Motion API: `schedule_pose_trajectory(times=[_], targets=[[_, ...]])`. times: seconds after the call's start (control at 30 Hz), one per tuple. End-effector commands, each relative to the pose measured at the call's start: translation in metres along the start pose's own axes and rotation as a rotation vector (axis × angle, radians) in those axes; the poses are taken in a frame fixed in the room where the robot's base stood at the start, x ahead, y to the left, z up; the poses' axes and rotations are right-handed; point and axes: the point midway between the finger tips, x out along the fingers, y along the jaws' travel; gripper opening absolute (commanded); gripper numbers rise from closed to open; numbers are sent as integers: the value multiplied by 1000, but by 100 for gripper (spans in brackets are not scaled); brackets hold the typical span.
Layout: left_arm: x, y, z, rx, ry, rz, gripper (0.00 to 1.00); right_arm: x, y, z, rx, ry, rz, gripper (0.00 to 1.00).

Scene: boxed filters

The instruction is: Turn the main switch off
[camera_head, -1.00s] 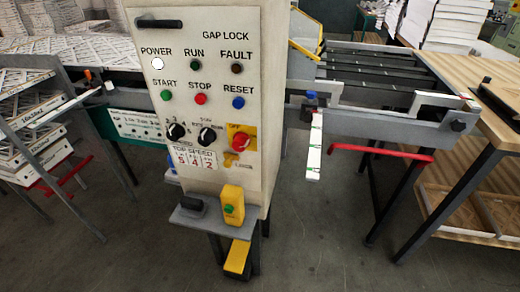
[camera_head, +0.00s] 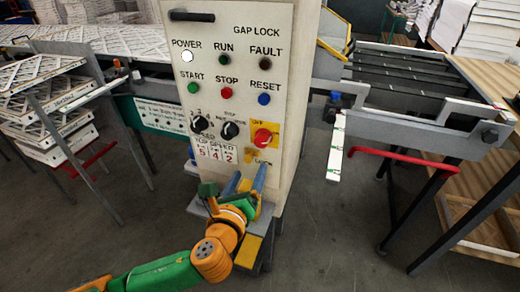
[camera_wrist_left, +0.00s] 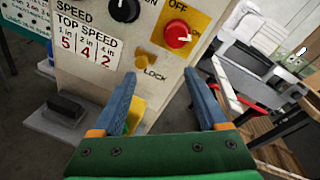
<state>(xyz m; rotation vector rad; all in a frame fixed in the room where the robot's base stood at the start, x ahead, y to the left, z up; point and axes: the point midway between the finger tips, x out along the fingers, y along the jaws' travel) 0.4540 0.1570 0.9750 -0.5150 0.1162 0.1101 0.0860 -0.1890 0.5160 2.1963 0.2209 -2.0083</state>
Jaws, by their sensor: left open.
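The main switch (camera_head: 263,137) is a red rotary knob on a yellow plate, low on the right of the cream control panel (camera_head: 240,105). In the left wrist view the red knob (camera_wrist_left: 177,34) shows near the top, with the word OFF above it on the plate. A small yellow lock tab (camera_wrist_left: 149,60) sits below it. My left gripper (camera_head: 245,182) is open and empty in front of the cabinet, below the switch. In the left wrist view its two blue fingers (camera_wrist_left: 160,75) are spread, apart from the knob. My right gripper is not in view.
Two black selector knobs (camera_head: 215,127) sit left of the switch. The POWER lamp (camera_head: 187,56) glows white. A grey ledge (camera_head: 205,207) juts out below the panel, near my gripper. A conveyor (camera_head: 420,85) stands at right, and racks of boxed filters (camera_head: 45,115) at left.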

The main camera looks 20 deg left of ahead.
Motion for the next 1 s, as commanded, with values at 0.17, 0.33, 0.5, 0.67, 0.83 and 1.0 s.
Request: schedule_pose_trajectory(times=[0.17,0.33,0.5,0.67,0.83,1.0], targets=[[13,-21,26,360,-117,-93,76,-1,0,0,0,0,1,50],[45,-25,30,366,-119,-92,76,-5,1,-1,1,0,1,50],[72,-28,31,364,-116,-93,76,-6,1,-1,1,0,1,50],[78,-28,31,361,-113,-93,76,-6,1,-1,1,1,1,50],[78,-28,31,360,-113,-93,71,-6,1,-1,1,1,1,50],[78,-28,31,359,-113,-92,25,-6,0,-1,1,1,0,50]])
